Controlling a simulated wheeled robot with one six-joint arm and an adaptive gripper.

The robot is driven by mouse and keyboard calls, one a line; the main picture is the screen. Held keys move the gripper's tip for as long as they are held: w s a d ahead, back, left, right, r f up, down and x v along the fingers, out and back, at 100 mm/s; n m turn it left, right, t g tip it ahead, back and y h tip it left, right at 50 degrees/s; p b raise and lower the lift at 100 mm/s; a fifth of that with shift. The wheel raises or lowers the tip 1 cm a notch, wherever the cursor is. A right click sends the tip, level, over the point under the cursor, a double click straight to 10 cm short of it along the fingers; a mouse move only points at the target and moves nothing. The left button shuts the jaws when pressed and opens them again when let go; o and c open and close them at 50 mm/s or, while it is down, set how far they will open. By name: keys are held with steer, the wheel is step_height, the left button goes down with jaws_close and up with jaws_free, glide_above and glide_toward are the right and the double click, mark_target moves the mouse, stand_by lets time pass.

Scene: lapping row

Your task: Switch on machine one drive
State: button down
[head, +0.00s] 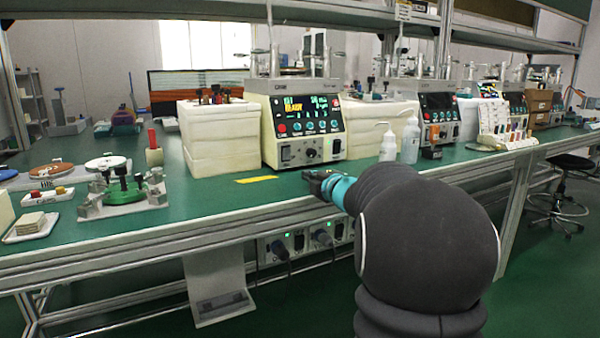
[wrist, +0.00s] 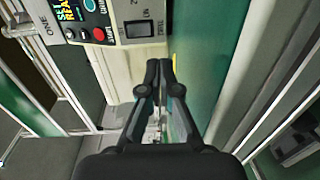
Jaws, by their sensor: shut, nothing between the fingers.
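Machine one (head: 300,125) is a cream control box on the green bench, with a lit display reading READY, coloured buttons and a row of blue knobs. In the wrist view the machine's panel (wrist: 112,50) is turned sideways at the top, with the rocker switch (wrist: 138,29) clear to see. My gripper (head: 318,181) is at the bench's front edge, in front of the machine and below the switch. In the wrist view its fingers (wrist: 160,68) are shut and empty, apart from the panel.
Cream block stacks (head: 215,135) flank the machine. A yellow strip (head: 256,179) lies before it. White bottles (head: 388,146) stand to the right. A green lapping fixture (head: 122,190) is at left. Socket boxes (head: 300,243) hang under the bench edge.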

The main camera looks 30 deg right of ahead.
steer(key=shift+s+f, duration=0.15)
steer(key=shift+s, duration=0.75)
steer(key=s+a+r+m+g+h+p, duration=0.15)
steer(key=s+a+m+g+h, duration=0.3)
steer(key=s+a+m, duration=0.6)
steer(key=s+a+f+m+g+y, duration=0.1)
steer(key=s+a+f, duration=0.3)
steer(key=s, duration=0.4)
steer(key=s+a+f+m+g+y+p, duration=0.1)
steer(key=s+a+f+m+g+y, duration=0.1)
steer(key=s+a, duration=0.4)
steer(key=s+a+f+m+g+y+p, duration=0.1)
steer(key=s+a+f+m+g, duration=0.3)
steer(key=s+f, duration=0.3)
steer(key=s+a, duration=0.1)
steer(key=s, duration=0.4)
steer(key=c, duration=1.9)
jaws_free()
steer(key=shift+m+y, duration=0.25)
